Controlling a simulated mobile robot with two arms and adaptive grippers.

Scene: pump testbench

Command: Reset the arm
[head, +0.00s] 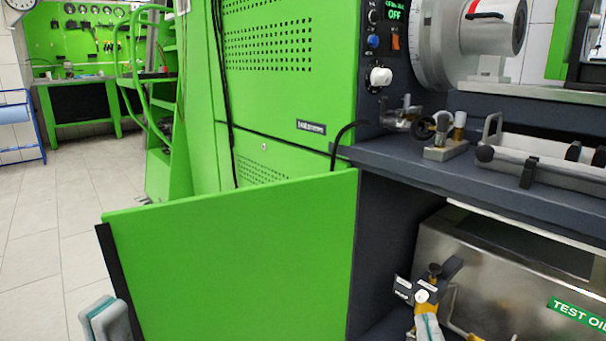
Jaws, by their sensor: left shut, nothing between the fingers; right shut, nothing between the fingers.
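My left gripper (103,315) shows as a grey and teal tip at the bottom left edge, in front of the tiled floor and beside the green panel. It is shut and empty. My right gripper (430,328) shows as a whitish and teal tip at the bottom, just below a brass valve (434,298) with a dark lever. It is shut and empty; I cannot tell whether it touches the valve. The rest of both grippers is cut off by the frame's lower edge.
A green panel (230,265) of the testbench fills the lower middle. A metal tank (500,280) labelled test oil stands under the dark bench shelf (480,175), which carries metal fittings. Tiled floor (45,245) is free at left. A green workbench (75,130) stands far back.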

